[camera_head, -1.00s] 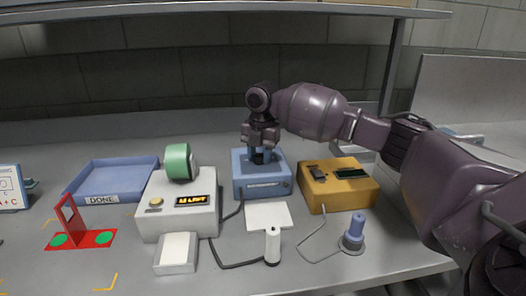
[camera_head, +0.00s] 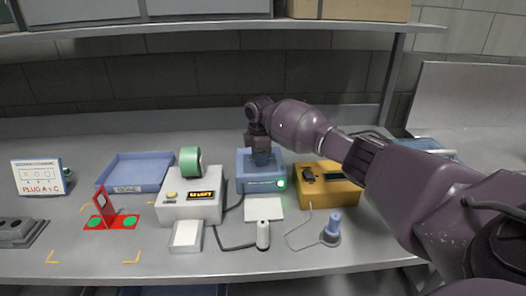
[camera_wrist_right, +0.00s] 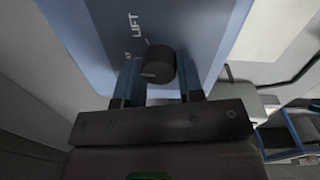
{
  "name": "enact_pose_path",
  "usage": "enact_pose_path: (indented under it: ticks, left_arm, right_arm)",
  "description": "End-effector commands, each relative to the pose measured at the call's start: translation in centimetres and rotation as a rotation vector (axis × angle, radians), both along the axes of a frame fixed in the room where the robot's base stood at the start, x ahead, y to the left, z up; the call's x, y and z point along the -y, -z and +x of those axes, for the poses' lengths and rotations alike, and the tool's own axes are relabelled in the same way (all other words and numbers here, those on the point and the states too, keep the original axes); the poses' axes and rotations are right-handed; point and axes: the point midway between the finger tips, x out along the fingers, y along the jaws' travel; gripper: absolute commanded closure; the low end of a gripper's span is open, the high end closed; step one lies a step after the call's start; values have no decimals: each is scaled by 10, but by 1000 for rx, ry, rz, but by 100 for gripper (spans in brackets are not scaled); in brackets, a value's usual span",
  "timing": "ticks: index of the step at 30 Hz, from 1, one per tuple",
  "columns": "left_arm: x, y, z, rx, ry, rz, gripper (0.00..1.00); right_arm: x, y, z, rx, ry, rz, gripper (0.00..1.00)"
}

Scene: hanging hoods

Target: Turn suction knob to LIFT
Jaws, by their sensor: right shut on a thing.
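The blue suction box (camera_head: 246,185) stands on the bench in the head view, with a green light lit at its front right corner. My right gripper (camera_head: 263,160) reaches down onto its top. In the right wrist view the dark round knob (camera_wrist_right: 160,62) sits between the two blue fingers of my right gripper (camera_wrist_right: 160,80), which is shut on it. The printed word LIFT (camera_wrist_right: 133,25) is on the box top just beyond the knob, with a short tick by the knob's edge. A pale mark shows on the knob's near side. My left gripper is out of view.
A white box (camera_head: 188,208) with a green roll stands left of the blue box, and a yellow box (camera_head: 330,192) right of it. A white wand (camera_head: 263,236) and a blue-handled tool (camera_head: 332,230) stand in front. A blue DONE tray (camera_head: 135,172) is at left.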

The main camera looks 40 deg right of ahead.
Motion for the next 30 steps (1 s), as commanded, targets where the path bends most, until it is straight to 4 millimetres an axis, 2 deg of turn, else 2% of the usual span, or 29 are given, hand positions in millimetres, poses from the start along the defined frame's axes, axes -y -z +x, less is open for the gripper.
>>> enact_pose_path:
  ticks: [1, 13, 21, 30]
  left_arm:
    - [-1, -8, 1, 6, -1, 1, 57]
    - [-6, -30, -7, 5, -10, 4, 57]
    - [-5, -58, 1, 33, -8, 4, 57]
    - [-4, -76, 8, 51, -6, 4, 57]
  right_arm:
    - [-1, -6, -1, 2, 44, 3, 89]
    - [-1, -4, 0, -2, 425, 1, 89]
    - [-1, -3, 1, -4, 674, 2, 89]
    - [0, -1, 1, -3, 894, 0, 89]
